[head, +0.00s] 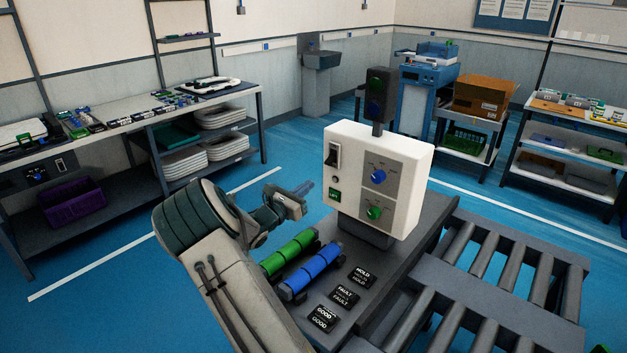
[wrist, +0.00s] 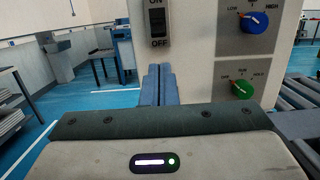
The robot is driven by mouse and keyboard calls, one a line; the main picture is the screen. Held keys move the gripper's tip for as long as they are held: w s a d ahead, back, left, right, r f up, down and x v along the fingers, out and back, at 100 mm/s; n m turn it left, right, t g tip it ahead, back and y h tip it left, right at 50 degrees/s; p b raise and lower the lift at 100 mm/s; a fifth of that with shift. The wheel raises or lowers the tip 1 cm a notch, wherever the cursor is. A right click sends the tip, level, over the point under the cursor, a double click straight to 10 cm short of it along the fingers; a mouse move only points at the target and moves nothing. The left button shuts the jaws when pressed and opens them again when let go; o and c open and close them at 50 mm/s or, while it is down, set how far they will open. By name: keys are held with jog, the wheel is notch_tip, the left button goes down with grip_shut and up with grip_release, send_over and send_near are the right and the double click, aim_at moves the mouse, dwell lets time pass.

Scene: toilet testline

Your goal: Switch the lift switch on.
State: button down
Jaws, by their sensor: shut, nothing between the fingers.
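A white control box (head: 350,200) stands on the grey console. A dark rocker switch (head: 333,155) sits at the upper left of its front. In the wrist view this rocker switch (wrist: 159,20) has ON printed above and OFF below; I cannot tell which way it is tipped. No "lift" label is readable. My gripper (head: 306,188) is shut and empty, left of the box. In the wrist view the fingertips of my gripper (wrist: 159,70) appear just below the OFF label, apart from the switch as far as I can see.
The box also carries a blue knob (head: 378,177), a green knob (head: 374,213) and a green button (head: 335,195). Green (head: 288,252) and blue (head: 312,270) cylinders lie below my gripper. A roller conveyor (head: 490,270) is at right. Open floor lies left.

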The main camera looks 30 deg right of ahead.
jog(key=p, duration=0.2)
send_near(335, 162)
jog(key=x, duration=0.4)
jog(key=shift+d, duration=0.3)
jog(key=shift+a+r, duration=0.1)
